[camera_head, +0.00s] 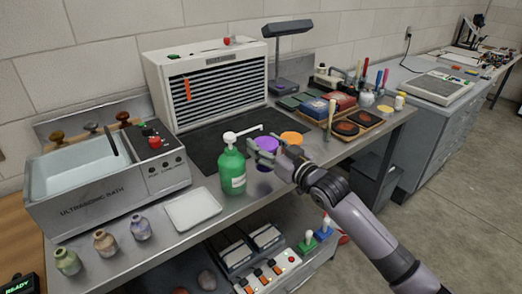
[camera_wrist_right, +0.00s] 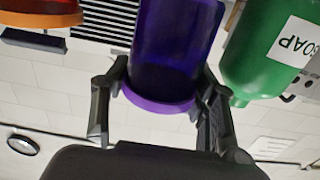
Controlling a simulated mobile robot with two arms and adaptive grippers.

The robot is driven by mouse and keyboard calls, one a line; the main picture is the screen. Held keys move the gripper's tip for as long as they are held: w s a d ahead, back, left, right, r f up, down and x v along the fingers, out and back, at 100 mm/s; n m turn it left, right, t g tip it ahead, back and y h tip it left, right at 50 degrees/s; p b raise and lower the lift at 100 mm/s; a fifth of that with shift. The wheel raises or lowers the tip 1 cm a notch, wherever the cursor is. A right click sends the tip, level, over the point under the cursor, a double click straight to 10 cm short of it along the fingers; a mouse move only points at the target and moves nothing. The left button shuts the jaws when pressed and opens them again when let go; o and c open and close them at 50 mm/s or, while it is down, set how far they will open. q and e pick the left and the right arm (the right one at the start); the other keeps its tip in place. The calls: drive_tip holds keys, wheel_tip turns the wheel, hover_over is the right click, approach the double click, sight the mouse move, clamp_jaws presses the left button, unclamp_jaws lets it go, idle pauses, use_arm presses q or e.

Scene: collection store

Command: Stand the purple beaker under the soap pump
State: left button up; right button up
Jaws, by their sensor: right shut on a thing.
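The purple beaker (camera_head: 267,144) is held upright at the front of the dark mat, just right of the green soap bottle (camera_head: 232,170). The bottle's white pump spout (camera_head: 248,131) reaches right, towards the beaker's top; I cannot tell whether it is over the opening. My right gripper (camera_head: 263,154) is shut on the beaker and hides part of it. In the upside-down right wrist view the beaker (camera_wrist_right: 175,45) sits between the two fingers (camera_wrist_right: 160,95), with the soap bottle (camera_wrist_right: 265,55) close beside it. Whether the beaker touches the bench is hidden. My left gripper is out of view.
An orange round item (camera_head: 291,138) stands right of the beaker. A white tray (camera_head: 193,210) lies left of the bottle, near several small jars. An ultrasonic bath (camera_head: 95,195) is at left, a louvred white unit (camera_head: 160,75) behind. The dark mat (camera_head: 205,145) has free room behind the bottle.

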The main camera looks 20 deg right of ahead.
drive_tip(key=shift+x, duration=1)
drive_tip(key=shift+f, duration=1.75)
drive_tip(key=shift+f, duration=0.2)
drive_tip(key=o, duration=0.9)
drive_tip(key=shift+r, duration=0.1)
